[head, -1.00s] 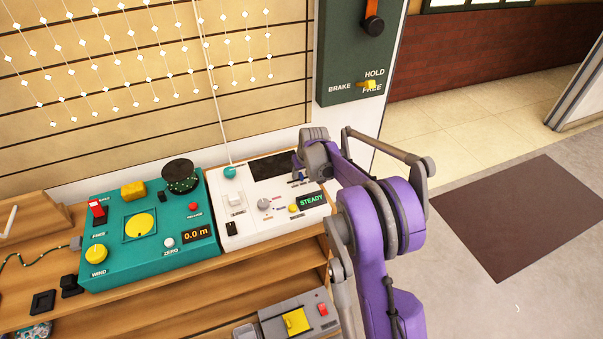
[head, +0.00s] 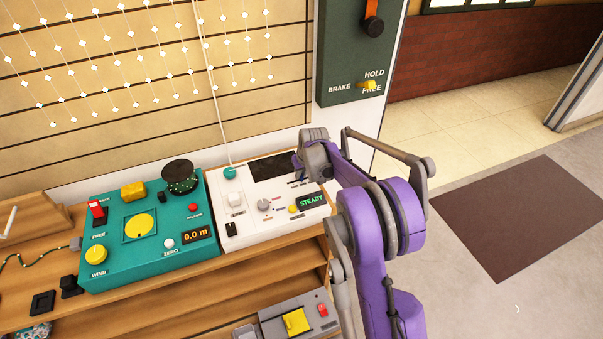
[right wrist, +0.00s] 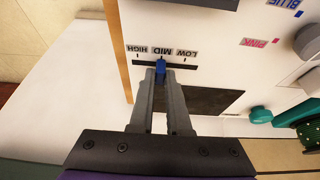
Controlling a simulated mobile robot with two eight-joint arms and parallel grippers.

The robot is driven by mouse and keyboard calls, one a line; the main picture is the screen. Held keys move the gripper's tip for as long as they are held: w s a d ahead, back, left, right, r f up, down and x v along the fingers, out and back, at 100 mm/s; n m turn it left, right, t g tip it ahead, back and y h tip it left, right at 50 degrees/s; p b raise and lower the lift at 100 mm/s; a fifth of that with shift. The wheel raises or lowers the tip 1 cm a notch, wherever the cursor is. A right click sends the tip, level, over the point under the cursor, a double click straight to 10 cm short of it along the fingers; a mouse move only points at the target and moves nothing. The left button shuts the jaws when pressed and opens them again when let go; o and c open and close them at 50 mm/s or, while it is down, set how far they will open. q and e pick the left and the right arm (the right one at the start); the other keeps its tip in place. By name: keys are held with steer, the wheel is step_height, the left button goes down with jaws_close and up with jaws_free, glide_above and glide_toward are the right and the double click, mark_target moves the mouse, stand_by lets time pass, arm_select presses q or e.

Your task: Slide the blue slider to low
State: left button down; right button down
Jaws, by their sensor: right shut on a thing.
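The blue slider (right wrist: 160,66) sits in a dark slot on the white panel (head: 240,195). In the right wrist view, where the lettering is upside down, it stands by the MID mark, between HIGH on the left and LOW on the right. My right gripper (right wrist: 161,78) is shut on the blue slider, with one grey finger on each side of it. In the head view my right gripper (head: 300,170) reaches down to the white panel's right part and hides most of the slider. My left gripper is not in view.
The white panel also carries a dark screen (head: 273,164), a STEADY display (head: 311,201), knobs and a teal button (head: 230,172). A teal console (head: 130,255) stands to its left. A green brake box (head: 345,90) hangs on the wall behind.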

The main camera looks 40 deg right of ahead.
mark_target(290, 180)
steer(key=shift+a, duration=0.1)
stand_by(0.7)
steer(key=shift+w+a, duration=0.25)
steer(key=shift+a, duration=0.55)
steer(key=shift+w+a, duration=0.25)
steer(key=shift+a, duration=0.5)
steer(key=c, duration=0.9)
jaws_free()
steer(key=shift+a, duration=0.15)
steer(key=shift+s+r, duration=0.1)
steer(key=shift+r, duration=0.25)
steer(key=p+v, duration=0.2)
steer(key=v, duration=0.8)
